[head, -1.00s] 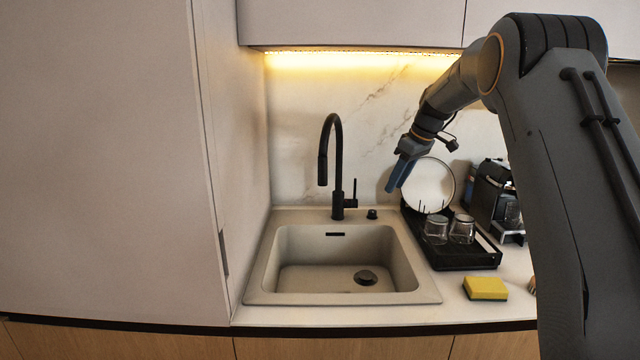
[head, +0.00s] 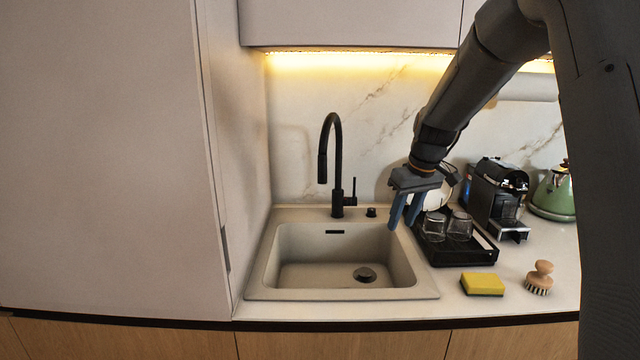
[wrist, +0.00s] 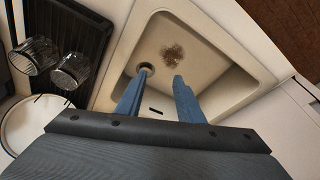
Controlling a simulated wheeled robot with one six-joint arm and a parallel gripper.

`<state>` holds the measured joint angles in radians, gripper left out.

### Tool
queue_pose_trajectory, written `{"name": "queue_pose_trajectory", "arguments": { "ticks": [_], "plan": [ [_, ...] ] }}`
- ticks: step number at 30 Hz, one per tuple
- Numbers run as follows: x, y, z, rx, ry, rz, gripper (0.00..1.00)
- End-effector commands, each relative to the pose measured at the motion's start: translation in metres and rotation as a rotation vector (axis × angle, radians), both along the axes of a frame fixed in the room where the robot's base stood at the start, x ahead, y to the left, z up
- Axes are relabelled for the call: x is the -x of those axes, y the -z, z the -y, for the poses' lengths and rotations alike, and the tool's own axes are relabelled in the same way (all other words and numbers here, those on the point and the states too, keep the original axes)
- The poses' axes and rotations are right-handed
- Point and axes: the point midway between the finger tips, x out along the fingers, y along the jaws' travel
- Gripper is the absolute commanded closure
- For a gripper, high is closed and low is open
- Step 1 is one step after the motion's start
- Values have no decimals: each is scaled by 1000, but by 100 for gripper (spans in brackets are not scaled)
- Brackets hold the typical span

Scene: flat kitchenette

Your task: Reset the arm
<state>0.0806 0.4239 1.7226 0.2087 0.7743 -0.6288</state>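My gripper (head: 402,213) hangs from my arm with its blue fingers pointing down, above the right rim of the sink (head: 300,243). In the wrist view my gripper (wrist: 157,92) has its two blue fingers apart, with nothing between them. The sink (wrist: 235,85) lies below the fingers there, with a brown stain (wrist: 173,52) on its basin floor.
A black faucet (head: 337,165) stands behind the sink. To the right are a black dish rack (head: 457,252) with two glasses and a plate, a coffee machine (head: 497,192), a green kettle (head: 553,195), a yellow sponge (head: 482,284) and a brush (head: 540,278). A tall cabinet (head: 100,160) stands left.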

Motion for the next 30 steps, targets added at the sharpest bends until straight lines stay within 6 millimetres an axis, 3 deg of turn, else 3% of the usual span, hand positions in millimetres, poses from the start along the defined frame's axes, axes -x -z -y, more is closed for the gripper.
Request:
{"name": "queue_pose_trajectory", "arguments": {
  "ticks": [1,6,9,15,23,30],
  "plan": [
    [27,6,-3,7,41,-9,66],
    [111,31,-9,26,184,-26,66],
    [152,44,-10,31,249,-31,66],
    [214,63,-13,33,335,-35,66],
    [280,82,-16,28,413,-37,66],
    [283,115,-16,38,418,-84,66]
  ]
}}
